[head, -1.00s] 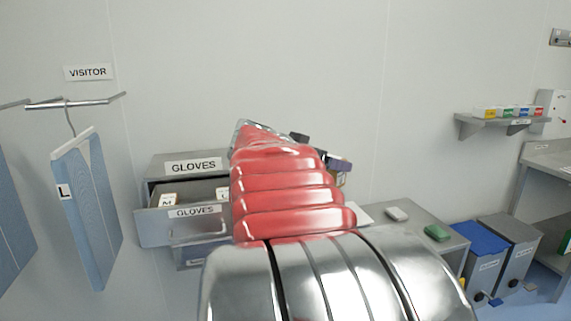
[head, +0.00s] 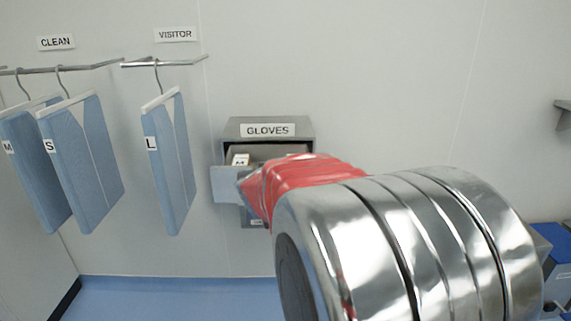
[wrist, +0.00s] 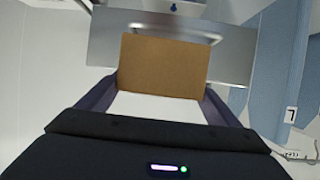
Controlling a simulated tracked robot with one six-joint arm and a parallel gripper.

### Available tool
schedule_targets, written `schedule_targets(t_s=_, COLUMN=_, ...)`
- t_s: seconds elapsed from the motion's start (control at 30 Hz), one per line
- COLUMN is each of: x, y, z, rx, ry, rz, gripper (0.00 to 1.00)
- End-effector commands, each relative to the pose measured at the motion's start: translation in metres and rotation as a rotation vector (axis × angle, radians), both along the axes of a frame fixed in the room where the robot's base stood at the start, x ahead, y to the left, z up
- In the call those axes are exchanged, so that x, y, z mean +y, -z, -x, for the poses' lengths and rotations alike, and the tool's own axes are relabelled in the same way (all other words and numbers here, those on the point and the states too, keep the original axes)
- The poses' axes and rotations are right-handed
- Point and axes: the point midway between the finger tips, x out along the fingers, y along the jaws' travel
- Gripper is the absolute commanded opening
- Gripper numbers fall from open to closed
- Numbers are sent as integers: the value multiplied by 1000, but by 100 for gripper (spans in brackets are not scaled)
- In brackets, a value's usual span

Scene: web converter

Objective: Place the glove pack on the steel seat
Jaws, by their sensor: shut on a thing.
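A glove pack (wrist: 165,65) with a brown face and a white side is between the fingers of my gripper (wrist: 163,88) in the wrist view. My gripper is shut on it. In the head view my own arm hides the gripper and the held pack. I cannot make out the steel seat in either view now.
A steel glove dispenser (head: 268,130) labelled GLOVES is on the wall, its drawer (head: 226,184) pulled out with a pack marked M (head: 240,159) inside. The drawer front (wrist: 235,65) is behind the held pack. Blue garments hang at left, including one marked L (head: 172,165). Blue floor (head: 150,290) is clear.

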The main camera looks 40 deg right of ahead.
Motion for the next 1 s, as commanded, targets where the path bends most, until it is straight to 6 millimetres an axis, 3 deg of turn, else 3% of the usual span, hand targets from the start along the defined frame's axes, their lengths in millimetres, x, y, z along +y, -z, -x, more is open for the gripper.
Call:
schedule_targets(t_s=0.63, x=108, y=71, z=-47, rx=4, ry=-287, rz=-1, gripper=62)
schedule_targets(t_s=0.87, x=173, y=109, z=-59, rx=4, ry=-443, rz=-3, gripper=62)
schedule_targets(t_s=1.0, x=224, y=135, z=-64, rx=5, ry=-564, rz=-2, gripper=62)
